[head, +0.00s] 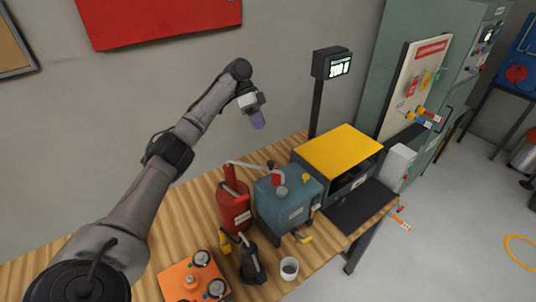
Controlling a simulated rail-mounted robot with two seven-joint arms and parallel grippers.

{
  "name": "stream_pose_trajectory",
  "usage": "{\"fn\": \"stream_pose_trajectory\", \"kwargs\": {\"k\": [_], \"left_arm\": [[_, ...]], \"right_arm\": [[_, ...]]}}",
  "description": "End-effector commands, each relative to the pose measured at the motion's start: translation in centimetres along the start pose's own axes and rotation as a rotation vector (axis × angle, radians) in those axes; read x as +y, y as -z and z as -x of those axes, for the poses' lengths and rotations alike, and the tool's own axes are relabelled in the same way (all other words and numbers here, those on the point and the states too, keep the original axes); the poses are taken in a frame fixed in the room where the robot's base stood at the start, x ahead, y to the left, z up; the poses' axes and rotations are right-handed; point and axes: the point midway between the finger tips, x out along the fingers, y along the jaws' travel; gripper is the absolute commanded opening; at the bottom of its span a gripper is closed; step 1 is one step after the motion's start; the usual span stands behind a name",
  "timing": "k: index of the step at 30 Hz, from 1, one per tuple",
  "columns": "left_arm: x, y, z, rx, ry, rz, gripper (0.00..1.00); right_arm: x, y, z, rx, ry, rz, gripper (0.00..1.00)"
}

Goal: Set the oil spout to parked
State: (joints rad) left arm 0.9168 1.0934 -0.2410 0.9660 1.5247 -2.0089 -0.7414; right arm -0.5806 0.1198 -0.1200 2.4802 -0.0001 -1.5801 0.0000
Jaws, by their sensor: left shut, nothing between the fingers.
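On the wooden table stands a red cylinder (233,208) beside a teal box (287,200). A pale grey pipe (247,165) reaches from the top of the red cylinder to above the teal box; it looks like a spout, but I cannot read any mark for its position. A red part and a grey round cap sit on top of the teal box. My left gripper (258,122) hangs in the air above and behind these, with its purple fingers shut and empty, apart from everything. My right gripper is not in view.
A dark can (251,262), a white cup (289,268) and an orange box with dials (195,278) stand at the table's front. A yellow-topped machine (338,150) is to the right, with a display on a post (331,64) behind. The wooden table's (185,212) left part is bare.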

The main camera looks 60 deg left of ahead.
Motion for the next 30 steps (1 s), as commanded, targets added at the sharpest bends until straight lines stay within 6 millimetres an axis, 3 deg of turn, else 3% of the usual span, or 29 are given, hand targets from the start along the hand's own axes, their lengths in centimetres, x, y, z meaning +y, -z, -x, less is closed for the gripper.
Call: {"fn": "stream_pose_trajectory", "kwargs": {"k": [1, 11, 21, 30], "left_arm": [[-0.1, -0.1, -1.3, -0.004, -0.003, -0.002, 0.00], [0.1, -0.1, -7.5, -0.005, -0.004, 0.001, 0.00], [2.5, -0.3, -9.0, -0.003, 0.000, 0.000, 0.00], [3.3, -0.3, -9.5, -0.001, 0.000, 0.000, 0.00]], "right_arm": [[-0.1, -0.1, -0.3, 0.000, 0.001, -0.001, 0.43], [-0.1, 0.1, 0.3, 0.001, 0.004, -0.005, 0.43], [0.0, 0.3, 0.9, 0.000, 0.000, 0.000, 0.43], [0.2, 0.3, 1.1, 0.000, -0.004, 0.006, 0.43]]}}
